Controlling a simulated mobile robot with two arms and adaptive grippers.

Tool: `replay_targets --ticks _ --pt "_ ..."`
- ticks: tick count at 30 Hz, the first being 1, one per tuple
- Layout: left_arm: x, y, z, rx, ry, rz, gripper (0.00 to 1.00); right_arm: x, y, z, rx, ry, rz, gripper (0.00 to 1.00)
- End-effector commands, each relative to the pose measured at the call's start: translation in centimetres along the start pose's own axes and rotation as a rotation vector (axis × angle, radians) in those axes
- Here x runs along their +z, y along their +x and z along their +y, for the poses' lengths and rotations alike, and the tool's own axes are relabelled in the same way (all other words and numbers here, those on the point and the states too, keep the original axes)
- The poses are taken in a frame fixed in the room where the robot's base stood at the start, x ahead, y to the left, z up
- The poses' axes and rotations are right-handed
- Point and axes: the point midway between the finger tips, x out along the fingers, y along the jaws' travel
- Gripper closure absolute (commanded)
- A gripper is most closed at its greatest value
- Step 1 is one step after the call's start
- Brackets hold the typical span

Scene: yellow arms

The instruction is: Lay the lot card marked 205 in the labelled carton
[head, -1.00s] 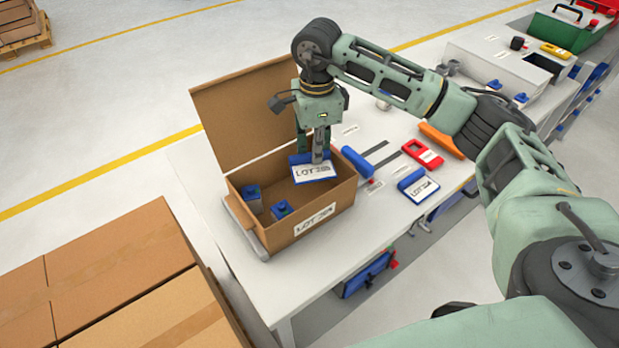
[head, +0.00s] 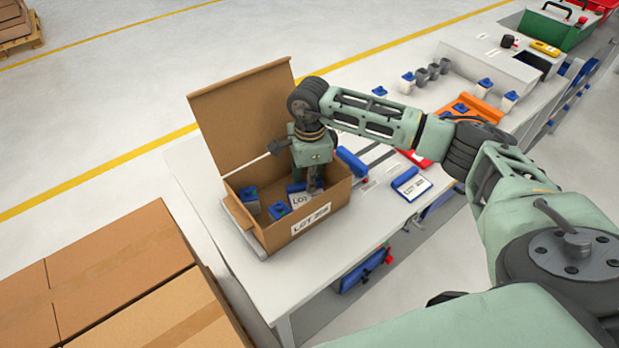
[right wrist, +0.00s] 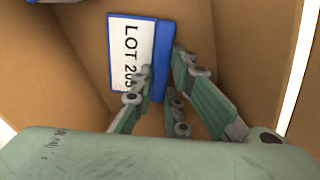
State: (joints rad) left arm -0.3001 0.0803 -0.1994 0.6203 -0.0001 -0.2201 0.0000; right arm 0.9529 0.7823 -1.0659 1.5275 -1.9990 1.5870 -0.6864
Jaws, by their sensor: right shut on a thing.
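The lot card (right wrist: 130,50) is white with a blue edge strip and reads LOT 205 in the right wrist view, its last digit partly covered by a finger. In the head view the card (head: 299,199) shows low inside the open carton. My right gripper (head: 314,188) reaches down into the carton and is shut on the card's blue strip; its fingers also show in the right wrist view (right wrist: 166,88). The cardboard carton (head: 275,240) has a raised back flap and a LOT label (head: 311,218) on its front; the label's number is hard to read. My left gripper is not in view.
Another blue-edged card (head: 412,184) lies on the white table (head: 340,262) to the right. Large closed boxes (head: 110,270) stand at front left.

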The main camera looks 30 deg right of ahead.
Motion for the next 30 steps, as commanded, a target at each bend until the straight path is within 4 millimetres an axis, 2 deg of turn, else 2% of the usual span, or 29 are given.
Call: replay_targets --ticks 1,2,8,20,21,25,30 --pt "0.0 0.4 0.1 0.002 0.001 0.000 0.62 0.0 0.3 0.0 0.000 0.000 0.000 1.00" --pt "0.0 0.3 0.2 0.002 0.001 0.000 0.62 0.0 0.3 0.0 0.000 0.000 0.000 0.86" --pt "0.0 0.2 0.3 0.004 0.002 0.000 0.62 0.0 0.2 0.0 0.001 0.000 0.001 0.68" --pt "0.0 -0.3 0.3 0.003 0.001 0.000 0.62 0.0 -0.3 0.1 0.002 0.000 0.001 0.68" --pt "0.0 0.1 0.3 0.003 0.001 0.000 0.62 0.0 -0.5 0.0 -0.001 0.000 0.000 0.68" --pt "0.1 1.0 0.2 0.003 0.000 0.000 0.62 0.0 -2.5 -0.1 -0.004 -0.002 -0.001 0.68" --pt "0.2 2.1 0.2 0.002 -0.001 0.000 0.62 0.0 -6.4 -0.2 -0.006 0.000 -0.001 0.68"
